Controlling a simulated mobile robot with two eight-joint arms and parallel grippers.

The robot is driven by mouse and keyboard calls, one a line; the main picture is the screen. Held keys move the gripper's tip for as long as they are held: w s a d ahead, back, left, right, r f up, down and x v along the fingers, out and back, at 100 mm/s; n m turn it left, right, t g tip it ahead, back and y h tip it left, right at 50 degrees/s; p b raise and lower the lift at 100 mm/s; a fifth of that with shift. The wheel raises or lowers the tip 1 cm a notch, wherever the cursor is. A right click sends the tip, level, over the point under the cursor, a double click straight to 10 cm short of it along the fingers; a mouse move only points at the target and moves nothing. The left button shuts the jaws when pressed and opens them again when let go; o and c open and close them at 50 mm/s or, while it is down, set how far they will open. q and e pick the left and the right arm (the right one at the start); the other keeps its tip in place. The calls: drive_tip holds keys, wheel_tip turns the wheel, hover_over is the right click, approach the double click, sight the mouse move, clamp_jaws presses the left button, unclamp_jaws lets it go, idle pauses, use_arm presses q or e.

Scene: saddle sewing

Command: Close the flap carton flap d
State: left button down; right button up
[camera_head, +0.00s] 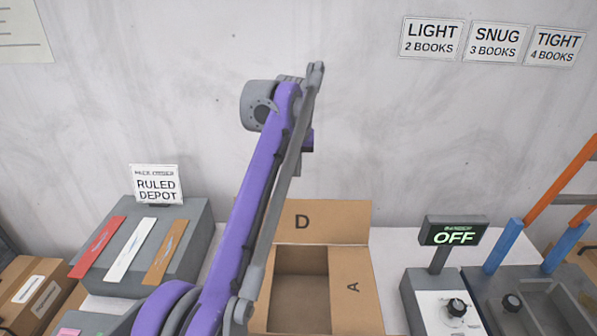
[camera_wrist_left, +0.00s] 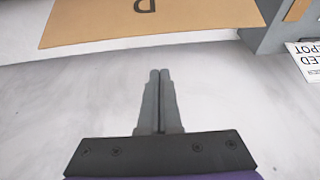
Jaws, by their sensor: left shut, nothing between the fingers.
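The flap carton stands open on the white table, with its empty brown inside (camera_head: 300,290) showing. Flap D (camera_head: 325,222) is raised at its far edge and leans back toward the wall. It also shows upside down at the top of the left wrist view (camera_wrist_left: 190,20). Flap A (camera_head: 355,290) is folded out on the right. My arm hides the carton's left side, and its near side is cut off. My left gripper (camera_wrist_left: 160,75) is shut and empty, apart from flap D against the pale wall. My right gripper is out of view.
A grey depot with red, white and orange strips (camera_head: 145,245) and a RULED DEPOT card (camera_head: 157,184) stands left. At right are an OFF display (camera_head: 453,233), a knob box (camera_head: 456,307) and a blue-and-orange frame (camera_head: 530,225). The wall rises close behind.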

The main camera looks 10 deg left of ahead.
use_arm(q)
wheel_tip(320, 180, down, 7)
drive_tip(key=s+b, duration=0.1)
drive_tip(key=b, duration=0.1)
drive_tip(key=shift+r, duration=0.15)
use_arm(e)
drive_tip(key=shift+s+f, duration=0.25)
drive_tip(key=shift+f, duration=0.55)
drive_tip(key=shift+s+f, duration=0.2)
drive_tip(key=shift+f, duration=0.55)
use_arm(q)
drive_tip(key=shift+d, duration=0.1)
drive_tip(key=shift+s, duration=0.15)
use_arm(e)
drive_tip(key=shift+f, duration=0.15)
